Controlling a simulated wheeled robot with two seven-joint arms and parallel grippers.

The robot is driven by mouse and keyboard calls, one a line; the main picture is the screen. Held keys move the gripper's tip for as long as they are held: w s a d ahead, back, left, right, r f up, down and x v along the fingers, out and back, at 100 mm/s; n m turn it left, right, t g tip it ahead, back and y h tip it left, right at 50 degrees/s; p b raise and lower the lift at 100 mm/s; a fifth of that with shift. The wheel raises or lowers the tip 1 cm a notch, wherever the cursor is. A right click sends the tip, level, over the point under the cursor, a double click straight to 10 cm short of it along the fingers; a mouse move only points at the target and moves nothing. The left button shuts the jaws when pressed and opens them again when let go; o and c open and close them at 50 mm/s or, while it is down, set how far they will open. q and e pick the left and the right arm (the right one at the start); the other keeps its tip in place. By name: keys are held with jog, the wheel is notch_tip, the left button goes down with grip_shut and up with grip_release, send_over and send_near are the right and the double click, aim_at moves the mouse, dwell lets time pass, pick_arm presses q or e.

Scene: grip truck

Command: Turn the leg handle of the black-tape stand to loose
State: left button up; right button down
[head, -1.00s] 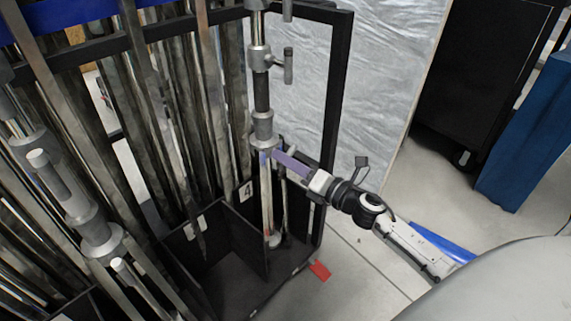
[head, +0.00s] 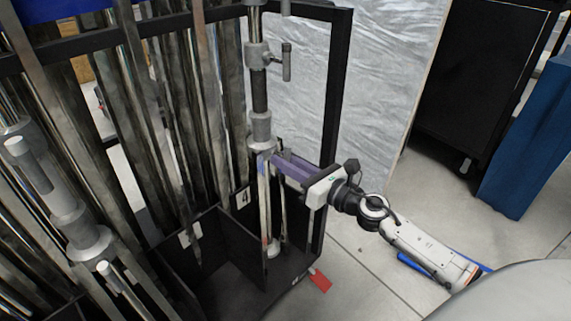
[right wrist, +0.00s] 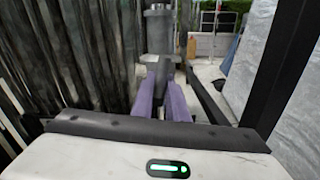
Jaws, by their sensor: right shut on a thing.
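The black-tape stand (head: 260,93) is a grey metal stand upright in the cart's front right compartment, with a black band on its column. Its legs (head: 264,205) hang folded below a grey collar. My right gripper (head: 272,158) has its purple fingers at the stand just below that collar. In the right wrist view, the fingers close on a small dark grey piece, the leg handle (right wrist: 163,76), in front of the grey column (right wrist: 158,32). The handle is mostly hidden by the fingers in the head view. My left gripper is not in view.
The black cart frame (head: 337,95) rises just right of the stand, close to my right gripper. Other metal stands (head: 75,215) crowd the left. A silvery sheeted panel (head: 385,80) stands behind.

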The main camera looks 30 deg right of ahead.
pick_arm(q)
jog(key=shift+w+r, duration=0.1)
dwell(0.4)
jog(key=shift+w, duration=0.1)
pick_arm(e)
jog(key=c, duration=1.7)
grip_release()
jog(key=shift+c, duration=0.2)
pick_arm(q)
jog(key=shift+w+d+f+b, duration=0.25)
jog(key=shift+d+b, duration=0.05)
jog(key=shift+b, duration=0.25)
pick_arm(e)
jog(key=v, duration=1)
jog(key=shift+s, duration=0.15)
